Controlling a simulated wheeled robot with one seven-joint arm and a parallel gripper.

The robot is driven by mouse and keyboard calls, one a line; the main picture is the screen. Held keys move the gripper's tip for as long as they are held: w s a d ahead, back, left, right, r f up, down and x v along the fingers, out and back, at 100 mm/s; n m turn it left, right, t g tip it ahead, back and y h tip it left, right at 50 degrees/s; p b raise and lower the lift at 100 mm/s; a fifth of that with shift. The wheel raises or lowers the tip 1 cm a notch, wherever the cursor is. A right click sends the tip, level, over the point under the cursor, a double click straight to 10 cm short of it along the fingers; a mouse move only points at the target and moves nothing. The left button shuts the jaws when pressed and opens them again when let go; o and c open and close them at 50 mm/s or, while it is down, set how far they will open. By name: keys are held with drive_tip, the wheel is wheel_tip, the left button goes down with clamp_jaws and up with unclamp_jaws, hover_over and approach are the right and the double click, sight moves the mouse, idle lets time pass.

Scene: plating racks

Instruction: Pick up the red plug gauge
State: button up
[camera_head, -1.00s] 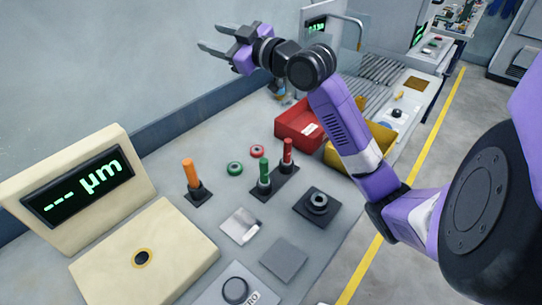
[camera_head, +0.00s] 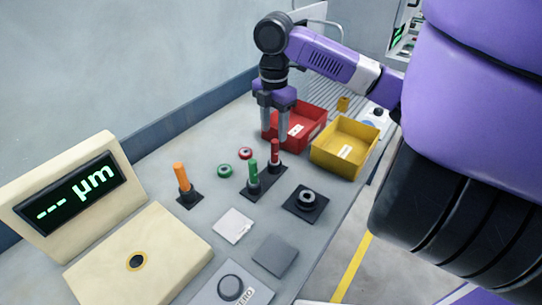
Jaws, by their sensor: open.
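The red plug gauge (camera_head: 275,152) stands upright at the far end of a dark stand, behind the green plug gauge (camera_head: 253,175), which shares that stand. My gripper (camera_head: 274,138) points down with its two grey fingers apart and nothing between them. In the picture its fingers hang just above and around the red gauge's top; I cannot tell the exact depth between them. The red gauge's lower end is partly hidden by its holder.
A red bin (camera_head: 312,133) and a yellow bin (camera_head: 357,134) stand behind. Red (camera_head: 245,153) and green (camera_head: 225,170) rings, an orange-handled gauge (camera_head: 181,177), a black fixture (camera_head: 292,204) and a cream display unit (camera_head: 75,190) surround the stand. Bare bench lies between the pieces.

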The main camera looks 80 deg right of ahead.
sight(275, 141)
drive_tip(key=shift+s+d+f+p, duration=0.1)
drive_tip(key=shift+f+p, duration=0.25)
drive_tip(key=shift+f, duration=1.6)
drive_tip(key=shift+d+f+p, duration=0.1)
drive_tip(key=shift+f+p, duration=0.25)
drive_tip(key=shift+f, duration=1.55)
clamp_jaws()
